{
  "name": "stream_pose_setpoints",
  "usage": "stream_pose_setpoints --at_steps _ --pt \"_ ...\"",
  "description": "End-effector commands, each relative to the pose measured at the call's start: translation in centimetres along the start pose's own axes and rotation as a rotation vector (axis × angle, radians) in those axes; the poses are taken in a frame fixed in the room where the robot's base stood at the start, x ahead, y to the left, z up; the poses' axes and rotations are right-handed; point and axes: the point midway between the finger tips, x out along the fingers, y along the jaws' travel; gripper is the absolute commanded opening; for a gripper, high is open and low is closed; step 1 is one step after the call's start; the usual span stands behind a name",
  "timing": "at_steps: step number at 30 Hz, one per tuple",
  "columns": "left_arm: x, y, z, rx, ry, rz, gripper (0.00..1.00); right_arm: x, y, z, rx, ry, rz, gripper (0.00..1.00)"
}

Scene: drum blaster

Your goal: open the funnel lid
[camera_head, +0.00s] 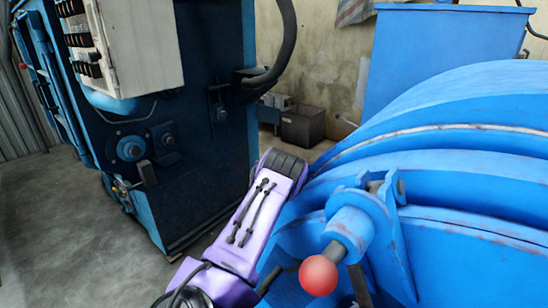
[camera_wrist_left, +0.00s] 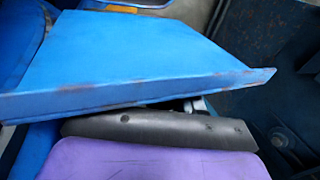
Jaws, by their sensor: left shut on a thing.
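A blue panel with a worn, rusty edge, which looks like the funnel lid (camera_wrist_left: 140,60), fills the upper middle of the left wrist view, tilted across it. My left gripper (camera_wrist_left: 192,106) is mostly hidden under its near edge; a dark grey body and a small metallic part show below the panel. The gripper is shut on the lid's edge, though the fingertips are covered. In the head view my purple left arm runs up beside the big blue drum machine (camera_head: 470,185), and its gripper is hidden behind the machine. My right gripper is in neither view.
A lever with a red ball knob (camera_head: 318,275) stands on the machine's near side, close to my arm. A dark blue cabinet (camera_head: 205,140) with a white control box (camera_head: 140,45) stands left. Grey floor (camera_head: 60,225) is clear at lower left.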

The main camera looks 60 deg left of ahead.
Motion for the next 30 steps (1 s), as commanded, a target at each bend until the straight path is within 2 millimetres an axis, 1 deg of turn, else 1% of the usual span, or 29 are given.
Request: stream_pose_setpoints --at_steps 3,4,5,6,14,17,20,24,27,30 --pt "-0.1 -0.1 -0.1 -0.001 0.003 -0.001 0.0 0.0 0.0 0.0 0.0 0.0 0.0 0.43" --pt "-0.1 -0.1 -0.1 -0.001 0.003 -0.001 0.42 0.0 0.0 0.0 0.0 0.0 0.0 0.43" --pt "-0.1 -0.1 -0.1 -0.001 0.003 -0.001 0.52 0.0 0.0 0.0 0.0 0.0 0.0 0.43" --pt "0.0 -0.1 -0.1 -0.001 0.003 -0.001 0.58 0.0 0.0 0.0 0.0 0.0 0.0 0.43" --pt "-0.1 0.0 -0.1 0.0 0.002 0.0 0.58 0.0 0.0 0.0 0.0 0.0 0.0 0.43" --pt "-1.0 0.1 -0.2 0.0 0.004 0.0 0.58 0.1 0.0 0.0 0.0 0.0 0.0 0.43" --pt "-3.0 0.1 -0.2 -0.001 0.006 0.001 0.58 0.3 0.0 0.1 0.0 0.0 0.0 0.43" --pt "-6.4 0.1 -0.2 0.0 0.006 0.001 0.58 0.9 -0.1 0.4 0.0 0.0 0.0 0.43" --pt "-8.4 0.0 -0.1 -0.001 0.005 0.0 0.58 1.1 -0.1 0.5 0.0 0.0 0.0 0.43" --pt "-9.8 0.0 -0.1 -0.001 0.003 0.0 0.58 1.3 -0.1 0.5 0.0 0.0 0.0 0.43"
